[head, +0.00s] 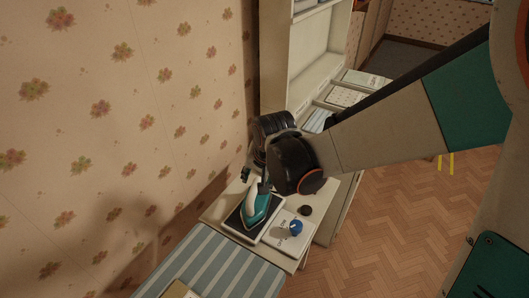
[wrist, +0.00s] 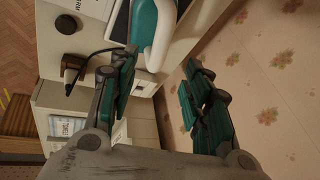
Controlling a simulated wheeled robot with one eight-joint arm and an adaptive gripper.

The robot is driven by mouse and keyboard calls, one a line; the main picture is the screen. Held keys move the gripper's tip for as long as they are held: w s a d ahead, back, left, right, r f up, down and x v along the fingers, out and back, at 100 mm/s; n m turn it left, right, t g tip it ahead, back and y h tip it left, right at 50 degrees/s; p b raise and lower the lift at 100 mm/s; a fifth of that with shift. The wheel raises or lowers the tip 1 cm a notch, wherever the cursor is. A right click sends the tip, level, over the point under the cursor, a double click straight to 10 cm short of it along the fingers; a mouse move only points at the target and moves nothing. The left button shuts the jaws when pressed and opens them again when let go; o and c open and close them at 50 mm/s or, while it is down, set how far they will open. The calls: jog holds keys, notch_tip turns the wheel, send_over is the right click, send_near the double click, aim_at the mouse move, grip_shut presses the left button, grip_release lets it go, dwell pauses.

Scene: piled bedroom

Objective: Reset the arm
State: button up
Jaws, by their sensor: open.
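My gripper (wrist: 160,88) is open in the wrist view, with its two teal-padded fingers apart and nothing between them. In the head view my gripper (head: 257,182) hangs over the back of a small light table (head: 218,209), close to the wall and partly hidden by my own wrist. A teal and white iron (head: 257,207) lies on a dark flat item on that table. It also shows at the top of the wrist view (wrist: 145,22), beyond the fingers. I cannot tell how far the fingers are above the table.
A blue round object (head: 296,227) sits on a white book or box (head: 283,243). A black round object (head: 305,210) lies nearby. A blue-striped surface (head: 210,262) is in front. A tall pale shelf (head: 315,75) stands behind, and the flowered wall is at left. The wooden floor (head: 405,225) at right looks clear.

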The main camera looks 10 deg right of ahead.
dwell(0.4)
jog(key=s+d+r+n+t+b, duration=0.1)
jog(key=s+d+r+n+b, duration=0.1)
jog(key=s+d, duration=0.5)
jog(key=s+d+r+n+t+h+b, duration=0.1)
jog(key=s+d+r+n+t+b, duration=0.1)
jog(key=s+d+r, duration=0.3)
jog(key=s+d+b, duration=0.1)
jog(key=s+d, duration=0.2)
jog(key=s, duration=0.2)
jog(key=shift+s+n+b, duration=0.3)
jog(key=shift+s, duration=0.05)
jog(key=shift+f, duration=0.1)
